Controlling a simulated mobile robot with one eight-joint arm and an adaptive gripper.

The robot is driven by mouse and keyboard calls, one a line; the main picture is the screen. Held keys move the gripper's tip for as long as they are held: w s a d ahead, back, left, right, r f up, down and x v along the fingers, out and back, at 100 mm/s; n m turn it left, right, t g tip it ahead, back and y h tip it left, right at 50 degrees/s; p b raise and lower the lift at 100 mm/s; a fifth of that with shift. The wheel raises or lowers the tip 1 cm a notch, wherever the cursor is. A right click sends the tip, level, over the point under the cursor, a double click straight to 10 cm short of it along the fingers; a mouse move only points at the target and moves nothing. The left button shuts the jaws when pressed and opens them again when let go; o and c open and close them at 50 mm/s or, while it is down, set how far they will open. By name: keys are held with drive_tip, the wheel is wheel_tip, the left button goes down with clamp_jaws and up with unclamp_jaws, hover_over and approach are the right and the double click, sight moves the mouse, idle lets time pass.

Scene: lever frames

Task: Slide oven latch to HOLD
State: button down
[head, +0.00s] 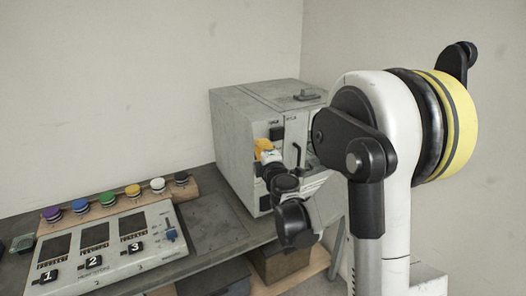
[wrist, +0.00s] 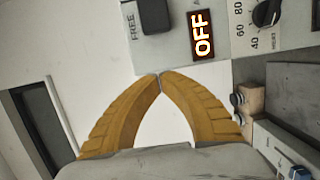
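The oven is a grey box (head: 240,135) on the bench in the head view. In the wrist view its front panel (wrist: 180,55) fills the upper middle. A black block (wrist: 154,15), which looks like the latch, sits at the top edge beside the word FREE; no HOLD mark is in view. My gripper (wrist: 160,77) has orange fingers whose tips meet with nothing visible between them. The tips are below the black block in the picture, apart from it. In the head view the gripper (head: 264,147) is at the oven's front, partly hidden by my arm.
A lit OFF sign (wrist: 202,35) and a black numbered dial (wrist: 267,12) are right of the block. A control panel (head: 110,240) with numbered black squares lies on the bench, with several coloured knobs behind it.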

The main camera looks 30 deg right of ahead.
sight(276, 134)
drive_tip(key=x, duration=0.5)
drive_tip(key=shift+w+d+b, duration=0.1)
drive_tip(key=shift+d+b, duration=0.2)
drive_tip(key=shift+b, duration=0.1)
drive_tip(key=shift+d, duration=1.7)
drive_tip(key=d, duration=0.4)
drive_tip(key=shift+d+b, duration=0.2)
drive_tip(key=shift+b, duration=0.2)
drive_tip(key=shift+a, duration=0.15)
